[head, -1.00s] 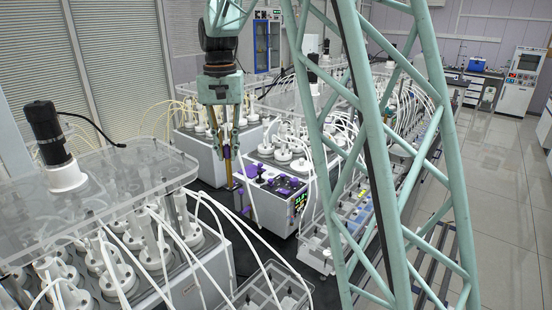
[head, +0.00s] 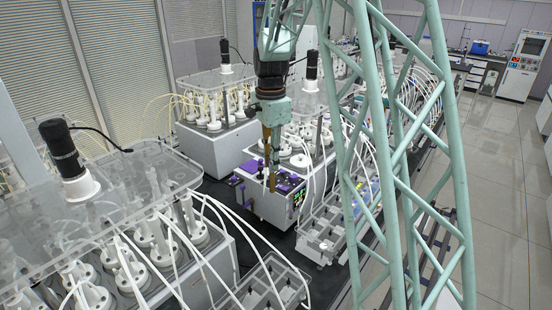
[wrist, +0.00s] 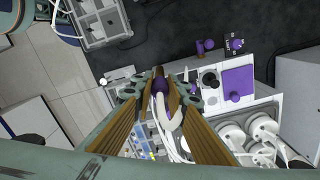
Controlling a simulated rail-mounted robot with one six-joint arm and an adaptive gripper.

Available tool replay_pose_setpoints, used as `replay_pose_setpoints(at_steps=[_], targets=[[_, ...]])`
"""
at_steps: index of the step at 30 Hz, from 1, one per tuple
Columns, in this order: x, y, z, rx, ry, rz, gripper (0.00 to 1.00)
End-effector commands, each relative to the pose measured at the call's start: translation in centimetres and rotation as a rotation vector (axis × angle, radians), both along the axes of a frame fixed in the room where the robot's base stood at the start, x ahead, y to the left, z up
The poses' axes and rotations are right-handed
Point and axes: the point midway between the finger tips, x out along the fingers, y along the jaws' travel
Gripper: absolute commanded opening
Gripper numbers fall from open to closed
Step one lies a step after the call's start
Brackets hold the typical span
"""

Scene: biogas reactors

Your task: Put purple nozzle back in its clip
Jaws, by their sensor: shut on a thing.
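My gripper (head: 269,172) hangs in front of the unit with purple parts in the head view. In the wrist view my gripper (wrist: 162,82) is shut on the purple nozzle (wrist: 160,86), which sits between the brown finger pads. A white hose (wrist: 168,118) bends from the nozzle back between the fingers. In the head view the nozzle cannot be told from the fingers. The white unit (wrist: 292,75) with purple panels lies to the right of the fingertips in the wrist view. The nozzle's clip cannot be picked out clearly in either view.
A purple plate (wrist: 238,82) and a black round fitting (wrist: 210,79) are on the unit beside my fingers. Small purple parts (wrist: 205,46) show over the dark bench. White-capped reactors (wrist: 262,127) stand close by. A grey rack (wrist: 98,18) is at upper left.

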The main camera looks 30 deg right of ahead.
Motion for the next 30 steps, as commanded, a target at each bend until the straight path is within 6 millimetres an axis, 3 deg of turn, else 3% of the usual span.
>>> replay_pose_setpoints(at_steps=[9, 30], targets=[[-0.8, -1.3, -0.5, 0.0, 0.0, -0.127, 0.0], [-0.8, -1.3, -1.0, 0.0, 0.0, -0.127, 0.0]])
